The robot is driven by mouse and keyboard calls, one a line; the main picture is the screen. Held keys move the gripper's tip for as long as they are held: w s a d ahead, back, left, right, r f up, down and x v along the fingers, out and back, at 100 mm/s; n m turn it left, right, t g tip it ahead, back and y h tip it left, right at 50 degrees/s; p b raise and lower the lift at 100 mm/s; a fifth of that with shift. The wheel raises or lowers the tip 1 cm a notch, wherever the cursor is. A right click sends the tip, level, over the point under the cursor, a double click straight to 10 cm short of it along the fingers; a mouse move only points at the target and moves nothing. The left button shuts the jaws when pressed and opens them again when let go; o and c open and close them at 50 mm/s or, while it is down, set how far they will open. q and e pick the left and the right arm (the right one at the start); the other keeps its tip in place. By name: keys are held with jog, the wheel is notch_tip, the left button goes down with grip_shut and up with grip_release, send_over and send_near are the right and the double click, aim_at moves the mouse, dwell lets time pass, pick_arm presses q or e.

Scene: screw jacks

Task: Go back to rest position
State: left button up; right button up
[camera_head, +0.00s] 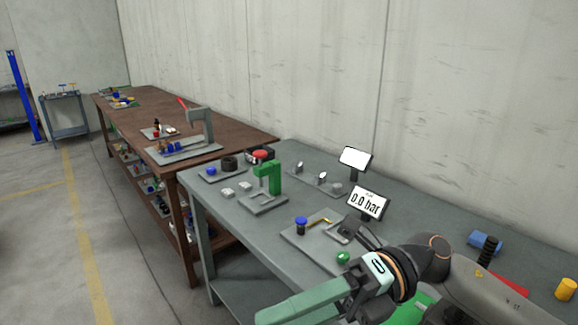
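My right arm reaches in from the lower right, over the front of the grey table (230,205). The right gripper (300,304) points left, past the table's front edge, with a long green finger showing. The second finger is not clearly seen, so I cannot tell whether the gripper is open or shut. Nothing is seen held at the visible finger. My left gripper is not in view.
On the grey table stand a green clamp-like stand (270,178), a display reading 0.0 bar (367,202), a blue-topped part (301,224), a blue cylinder (485,242) and a yellow cylinder (566,289). A brown workbench (240,141) adjoins behind.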

jog(key=w+d+f+m+t+y, duration=0.1)
jog(key=w+f+m+t+y, duration=0.15)
jog(key=w+m+t, duration=0.55)
jog(key=w+d+f+m+t+y, duration=0.1)
jog(key=w+f+m+t+y, duration=0.15)
jog(key=m+t, duration=0.85)
jog(key=w+d+f+m+t+h, duration=0.4)
jog(key=f+m+t+h, duration=0.3)
jog(key=m, duration=0.4)
jog(key=s+d+f+m+g+h, duration=0.2)
jog(key=d+f+m+h, duration=0.15)
jog(key=f, duration=0.55)
jog(key=s+d+f+m+g+h, duration=0.1)
jog(key=s+d+f+m+h, duration=0.25)
jog(key=f, duration=0.65)
jog(key=s+d+f+m+g+h, duration=0.4)
jog(key=s+f+g, duration=0.1)
jog(key=s+f, duration=0.6)
notch_tip(320, 180, down, 2)
jog(key=shift+f+m+g+h, duration=0.25)
jog(key=shift+m+g+h, duration=0.05)
jog(key=shift+g, duration=0.1)
jog(key=shift+d, duration=0.1)
